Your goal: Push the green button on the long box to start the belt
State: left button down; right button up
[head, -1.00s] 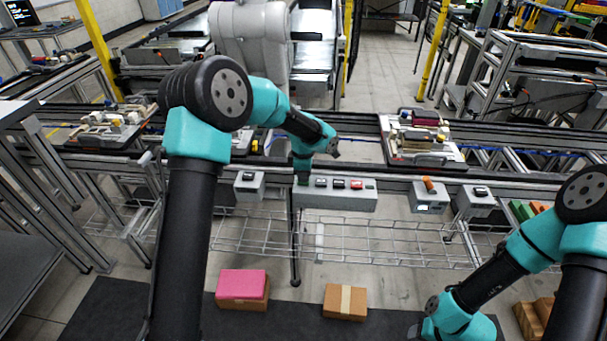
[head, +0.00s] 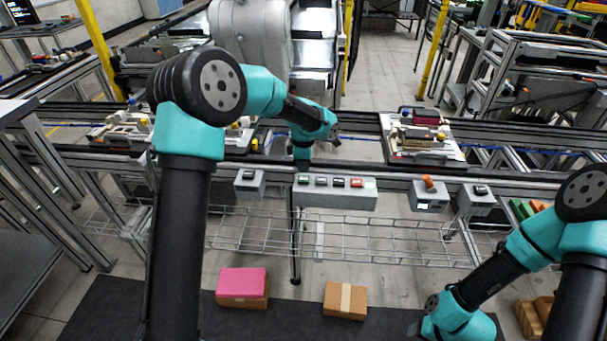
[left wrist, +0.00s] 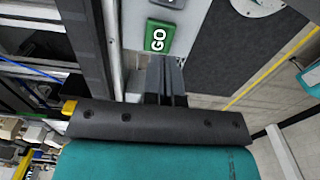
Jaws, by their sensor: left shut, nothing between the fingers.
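The long grey box (head: 335,198) is mounted on the front rail of the line. The green button (head: 303,180) is at the left end of its row of buttons. In the left wrist view the green button (left wrist: 158,37) reads GO and lies just beyond my fingertips. In the head view my left wrist is above and behind the box's left end. My right arm is at the lower right; its gripper cannot be made out.
Dark, red and pale green parts sit right of the button. Small grey boxes flank the long box (head: 249,183) (head: 430,196). Loaded pallets (head: 408,156) (head: 115,135) stand on the line behind. A wire basket (head: 380,240) hangs below.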

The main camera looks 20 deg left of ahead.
pick_arm(q)
notch_tip(320, 180, up, 9)
dwell(0.3)
dwell(0.5)
jog(key=m+g+h, duration=0.1)
jog(key=m, duration=0.3)
send_near(304, 179)
jog(key=s+d+f, duration=0.6)
jog(key=f, duration=0.1)
jog(key=s+d+f+m+g+h, duration=0.15)
jog(key=s+d+f+m, duration=0.25)
jog(key=s+f, duration=0.5)
jog(key=s+a+f+m+t, duration=0.1)
jog(key=s+a+f+m, duration=0.4)
jog(key=s+f, duration=0.2)
jog(key=s+a+f+m+t+h, duration=0.1)
jog(key=s+a+f+m+t, duration=0.1)
jog(key=s+a+f+m, duration=0.2)
jog(key=s+f+m, duration=0.1)
jog(key=s+f, duration=0.2)
jog(key=s, duration=0.2)
jog(key=shift+s+a+m, duration=0.3)
jog(key=shift+s+a, duration=0.05)
